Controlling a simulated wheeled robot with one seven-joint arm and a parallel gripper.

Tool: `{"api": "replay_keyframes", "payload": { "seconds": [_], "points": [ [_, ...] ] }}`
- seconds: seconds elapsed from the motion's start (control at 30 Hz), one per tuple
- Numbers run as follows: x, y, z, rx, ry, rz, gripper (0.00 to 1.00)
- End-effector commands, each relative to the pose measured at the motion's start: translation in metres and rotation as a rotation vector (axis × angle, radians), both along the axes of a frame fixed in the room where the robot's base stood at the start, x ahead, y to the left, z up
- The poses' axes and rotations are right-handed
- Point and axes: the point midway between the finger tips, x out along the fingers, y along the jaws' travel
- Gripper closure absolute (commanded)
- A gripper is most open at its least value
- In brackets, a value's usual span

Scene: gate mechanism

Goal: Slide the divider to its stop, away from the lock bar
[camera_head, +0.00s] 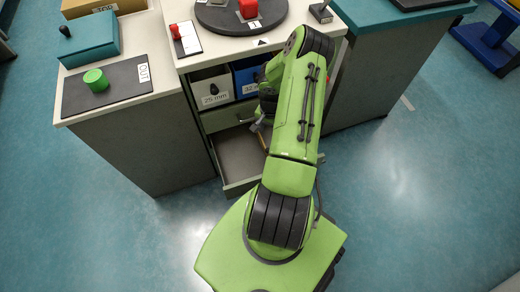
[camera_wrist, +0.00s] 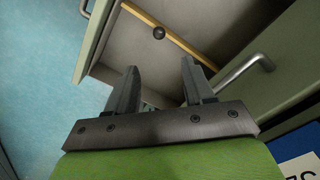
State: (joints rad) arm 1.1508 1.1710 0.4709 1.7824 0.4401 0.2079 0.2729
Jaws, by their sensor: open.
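The open drawer (camera_head: 240,155) is under the cabinet top, and its pale inside also shows in the wrist view (camera_wrist: 130,45). The divider (camera_wrist: 182,42) is a thin yellow-brown strip lying slantwise across the drawer, with a dark round knob (camera_wrist: 158,32) on it. My gripper (camera_wrist: 158,78) is open and empty. Its fingertips point toward the drawer, with the knob beyond the gap between them and apart from them. My arm hides most of the divider in the head view. I cannot make out the lock bar.
A closed green drawer (camera_head: 226,117) is above the open one; its metal handle (camera_wrist: 245,72) is close to the right finger. Bins (camera_head: 212,90) stand above it. Counters flank the cabinet, the left one holding a green cylinder (camera_head: 96,80). Floor (camera_head: 410,190) at right is clear.

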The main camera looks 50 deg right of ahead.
Motion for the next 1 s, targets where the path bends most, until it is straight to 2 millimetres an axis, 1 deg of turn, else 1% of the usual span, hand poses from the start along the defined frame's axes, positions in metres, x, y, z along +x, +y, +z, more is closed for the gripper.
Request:
{"api": "replay_keyframes", "payload": {
  "seconds": [0.07,0.4,0.5,0.6,0.73,0.97,1.0],
  "points": [
    [0.0,0.001,-0.014,0.003,0.002,0.0,0.48],
    [0.0,0.001,-0.101,0.004,0.002,0.001,0.48],
    [0.0,0.002,-0.124,0.004,0.002,0.002,0.48],
    [0.0,0.001,-0.14,0.002,0.003,0.003,0.48],
    [0.0,0.001,-0.15,0.0,0.002,0.004,0.48],
    [0.0,0.001,-0.15,0.001,0.001,0.004,0.48],
    [0.0,0.001,-0.15,0.0,0.002,0.004,0.49]
  ]
}}
